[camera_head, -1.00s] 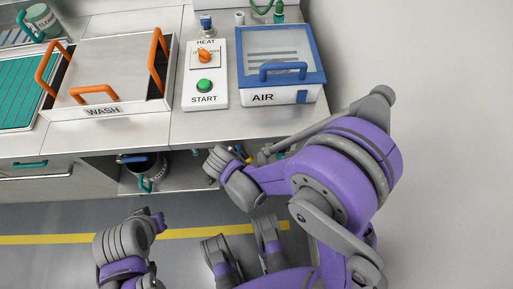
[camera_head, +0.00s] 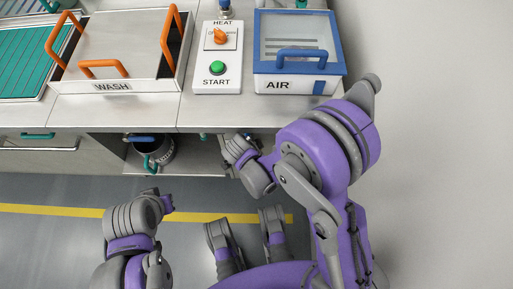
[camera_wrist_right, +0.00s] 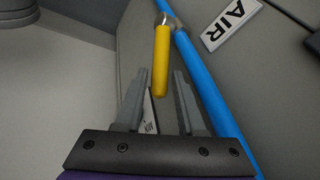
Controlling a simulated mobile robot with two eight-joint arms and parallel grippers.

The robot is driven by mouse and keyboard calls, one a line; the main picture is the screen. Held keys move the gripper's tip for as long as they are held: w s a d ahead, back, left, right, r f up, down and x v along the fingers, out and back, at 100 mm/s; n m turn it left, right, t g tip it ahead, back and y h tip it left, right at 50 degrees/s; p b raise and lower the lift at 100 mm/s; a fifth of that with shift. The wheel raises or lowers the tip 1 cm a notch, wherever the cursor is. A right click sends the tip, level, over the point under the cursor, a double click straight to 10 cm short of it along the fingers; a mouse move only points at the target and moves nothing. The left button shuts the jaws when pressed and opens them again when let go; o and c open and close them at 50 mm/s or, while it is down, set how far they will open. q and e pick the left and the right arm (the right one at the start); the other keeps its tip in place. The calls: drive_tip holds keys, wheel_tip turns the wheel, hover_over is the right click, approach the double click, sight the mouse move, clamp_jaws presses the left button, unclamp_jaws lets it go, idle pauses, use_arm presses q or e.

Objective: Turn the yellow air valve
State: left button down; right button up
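The yellow air valve handle (camera_wrist_right: 161,62) hangs from a metal fitting on a blue hose (camera_wrist_right: 200,82) in the right wrist view. My right gripper (camera_wrist_right: 160,77) is open, with one finger on each side of the handle's lower part. A gap shows on both sides, and I cannot tell whether the handle is fully between the fingers in depth. In the head view the valve is hidden, and my right wrist reaches under the counter edge. My left gripper (camera_head: 165,202) is low at the left in the head view; its fingers cannot be made out.
An AIR label (camera_wrist_right: 231,24) is beside the hose. The counter (camera_head: 120,111) above carries the blue-framed AIR box (camera_head: 297,84), the HEAT and START panel (camera_head: 206,80) and the WASH box (camera_head: 140,86). A dark pot (camera_head: 160,153) stands on the shelf below. Floor is clear at left.

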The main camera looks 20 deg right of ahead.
clamp_jaws()
idle(1.4)
